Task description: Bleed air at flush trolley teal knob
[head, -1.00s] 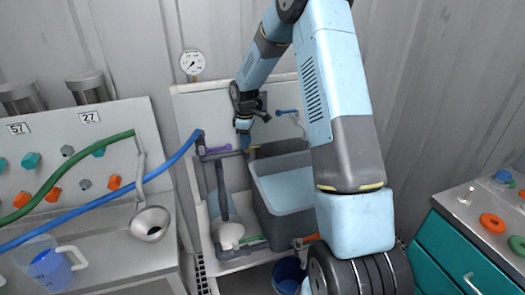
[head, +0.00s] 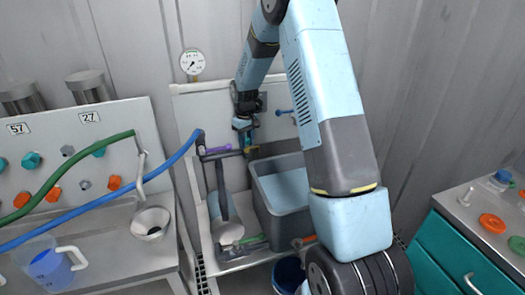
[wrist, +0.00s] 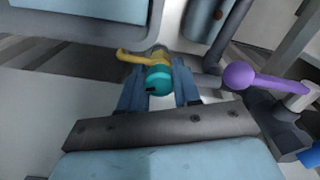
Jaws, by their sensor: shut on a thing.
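The teal knob (wrist: 158,80) sits between the two fingers of my gripper (wrist: 160,92) in the wrist view, with a dark mark on its face. My gripper is shut on it. A yellow fitting (wrist: 145,54) with a lever is just beyond the knob. In the head view my gripper (head: 247,140) is at the trolley's back pipework, and the knob is mostly hidden by it. The flush trolley (head: 215,98) has a pale back panel and a grey tank (head: 262,200).
A purple-handled lever (wrist: 240,76) is close to the right of my gripper in the wrist view. A blue lever (head: 285,112) is on the panel. A blue hose (head: 110,200) and a green hose (head: 70,172) run left. A pressure gauge (head: 193,62) is above.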

